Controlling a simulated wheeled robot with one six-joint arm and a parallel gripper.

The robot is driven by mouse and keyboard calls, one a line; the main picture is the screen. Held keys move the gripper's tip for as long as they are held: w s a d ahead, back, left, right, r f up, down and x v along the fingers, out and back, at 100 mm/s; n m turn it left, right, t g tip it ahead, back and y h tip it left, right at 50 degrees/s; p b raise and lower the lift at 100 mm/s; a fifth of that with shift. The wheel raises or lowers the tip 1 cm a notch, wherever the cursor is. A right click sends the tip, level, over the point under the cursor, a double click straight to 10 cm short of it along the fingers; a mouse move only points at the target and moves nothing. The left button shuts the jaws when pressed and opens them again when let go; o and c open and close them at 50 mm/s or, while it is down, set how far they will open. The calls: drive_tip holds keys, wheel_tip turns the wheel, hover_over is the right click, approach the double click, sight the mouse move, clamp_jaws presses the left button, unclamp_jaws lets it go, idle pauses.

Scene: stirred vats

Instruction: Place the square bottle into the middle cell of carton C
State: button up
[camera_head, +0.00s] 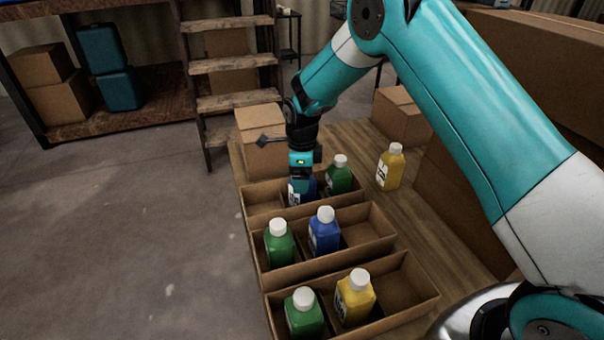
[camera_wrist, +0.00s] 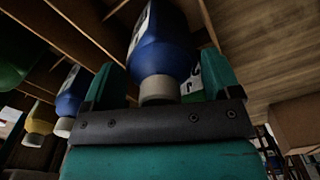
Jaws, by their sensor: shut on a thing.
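My gripper (camera_head: 301,176) is shut on a blue bottle (camera_head: 294,194), which is upright at the far carton (camera_head: 262,212). The wrist view shows this blue bottle (camera_wrist: 160,50) between the two fingers of my gripper (camera_wrist: 163,72), its pale cap nearest the camera. The bottle seems to be at the far carton's middle cell; its base is hidden, so I cannot tell if it touches the floor. A green bottle (camera_head: 339,176) stands just right of it. The left cell looks empty. No carton letter is readable.
The middle carton (camera_head: 375,248) holds a green bottle (camera_head: 279,243) and a blue one (camera_head: 324,231). The near carton (camera_head: 410,308) holds a green bottle (camera_head: 304,314) and a yellow one (camera_head: 354,297). Another yellow bottle (camera_head: 390,168) stands on the table. Closed boxes (camera_head: 262,140) stand behind.

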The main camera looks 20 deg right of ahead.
drive_tip(key=o, duration=1.1)
wheel_tip(320, 180, up, 12)
drive_tip(key=shift+f+b, duration=0.2)
drive_tip(key=shift+b, duration=0.1)
drive_tip(key=s+a+r+n+y, duration=0.2)
drive_tip(key=s+a+r+n, duration=0.1)
drive_tip(key=s+r+n, duration=0.8)
drive_tip(key=s+n, duration=0.6)
drive_tip(key=s, duration=0.1)
drive_tip(key=s+a+n+y, duration=0.1)
drive_tip(key=s+n, duration=0.5)
drive_tip(key=s, duration=0.2)
drive_tip(key=s+n+y, duration=0.1)
drive_tip(key=s+n, duration=0.5)
drive_tip(key=s, duration=0.2)
drive_tip(key=shift+a+n, duration=0.3)
